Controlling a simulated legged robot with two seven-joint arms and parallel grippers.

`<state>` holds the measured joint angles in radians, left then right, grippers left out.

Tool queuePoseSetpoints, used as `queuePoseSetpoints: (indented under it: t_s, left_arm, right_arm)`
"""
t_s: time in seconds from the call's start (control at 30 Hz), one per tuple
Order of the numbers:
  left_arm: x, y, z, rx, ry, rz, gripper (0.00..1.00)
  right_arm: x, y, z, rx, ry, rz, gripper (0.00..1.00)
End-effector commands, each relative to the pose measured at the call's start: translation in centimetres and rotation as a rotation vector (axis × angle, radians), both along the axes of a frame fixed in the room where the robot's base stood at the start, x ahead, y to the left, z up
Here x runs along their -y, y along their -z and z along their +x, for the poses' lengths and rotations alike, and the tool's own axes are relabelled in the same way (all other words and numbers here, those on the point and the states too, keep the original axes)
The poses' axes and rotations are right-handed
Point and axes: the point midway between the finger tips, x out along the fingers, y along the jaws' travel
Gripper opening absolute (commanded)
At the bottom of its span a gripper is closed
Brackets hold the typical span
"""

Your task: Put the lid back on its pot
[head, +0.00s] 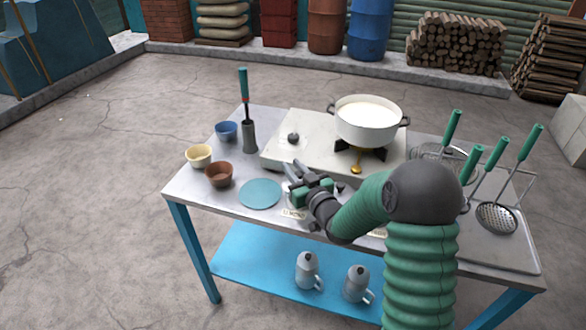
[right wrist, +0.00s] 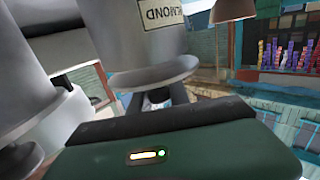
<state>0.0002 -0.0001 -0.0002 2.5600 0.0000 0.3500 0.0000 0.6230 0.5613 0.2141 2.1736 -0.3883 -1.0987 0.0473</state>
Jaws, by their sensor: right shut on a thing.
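My right gripper (head: 297,183) is at the front edge of the table, directly over a small grey pot labelled almond (head: 293,213). It is shut on the pot's lid, at what looks like a small knob. In the right wrist view the almond pot (right wrist: 137,40) appears upside down, with the wide grey lid (right wrist: 155,74) at its mouth and the gripper (right wrist: 158,108) beyond it. I cannot tell whether the lid is seated or slightly apart from the pot. My left gripper is not in view.
A wide pot of milk (head: 367,122) stands on the stove (head: 315,130) behind. A blue round mat (head: 260,194), a brown cup (head: 219,174), a cream cup (head: 199,156) and a blue cup (head: 226,131) are left. Another grey pot (right wrist: 45,30) stands close beside. Utensils (head: 495,215) hang right.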

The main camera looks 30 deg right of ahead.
Motion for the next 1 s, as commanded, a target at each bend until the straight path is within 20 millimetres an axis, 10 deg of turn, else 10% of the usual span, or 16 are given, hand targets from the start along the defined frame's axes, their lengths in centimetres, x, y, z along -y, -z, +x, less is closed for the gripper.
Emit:
queuePoseSetpoints:
  t_s: [0.5,0.53,0.7,1.0]
  left_arm:
    - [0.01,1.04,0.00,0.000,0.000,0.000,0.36]
    - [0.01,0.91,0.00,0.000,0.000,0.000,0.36]
    - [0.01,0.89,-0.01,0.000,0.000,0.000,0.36]
    - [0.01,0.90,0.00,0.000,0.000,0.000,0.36]
  right_arm:
    - [-0.06,1.12,-0.01,0.000,0.000,-0.001,0.00]
    - [-0.04,1.00,0.00,0.001,0.000,-0.001,0.26]
    - [0.00,1.01,-0.01,0.000,0.000,0.000,0.48]
    - [-0.02,1.03,0.02,0.000,0.000,0.000,0.48]
